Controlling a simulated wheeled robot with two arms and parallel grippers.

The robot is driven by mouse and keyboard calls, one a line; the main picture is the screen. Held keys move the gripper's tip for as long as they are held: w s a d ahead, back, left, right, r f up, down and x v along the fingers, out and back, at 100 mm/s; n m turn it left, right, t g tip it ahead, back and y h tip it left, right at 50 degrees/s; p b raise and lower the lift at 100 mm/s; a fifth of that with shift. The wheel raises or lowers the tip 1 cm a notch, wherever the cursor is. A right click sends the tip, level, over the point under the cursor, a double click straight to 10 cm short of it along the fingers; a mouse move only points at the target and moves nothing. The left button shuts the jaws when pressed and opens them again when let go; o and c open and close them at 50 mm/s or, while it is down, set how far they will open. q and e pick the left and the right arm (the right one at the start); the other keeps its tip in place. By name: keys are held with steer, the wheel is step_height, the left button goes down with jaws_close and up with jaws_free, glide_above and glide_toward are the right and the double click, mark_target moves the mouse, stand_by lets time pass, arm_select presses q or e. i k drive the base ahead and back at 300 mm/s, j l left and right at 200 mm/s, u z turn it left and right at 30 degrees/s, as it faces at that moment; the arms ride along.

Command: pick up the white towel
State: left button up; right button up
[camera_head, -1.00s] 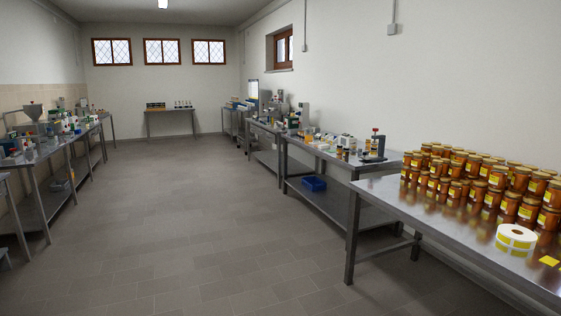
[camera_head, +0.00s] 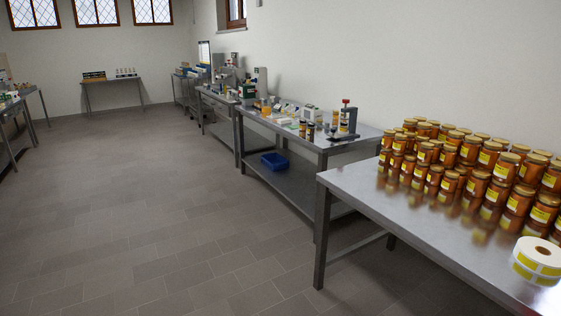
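I cannot make out a white towel in the head view. Small white items (camera_head: 298,122) lie on the middle steel table on the right side, too small to tell what they are. Neither of my grippers shows in the view.
A steel table (camera_head: 345,187) at the right holds stacked amber jars (camera_head: 470,165) and a label roll (camera_head: 538,260). Another table (camera_head: 350,140) behind it carries bottles and a stand, with a blue bin (camera_head: 273,161) on its lower shelf. The tiled floor (camera_head: 140,220) in the middle is clear.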

mark_target(284, 121)
steer(key=i, duration=4.85)
steer(key=i+j+z, duration=0.1)
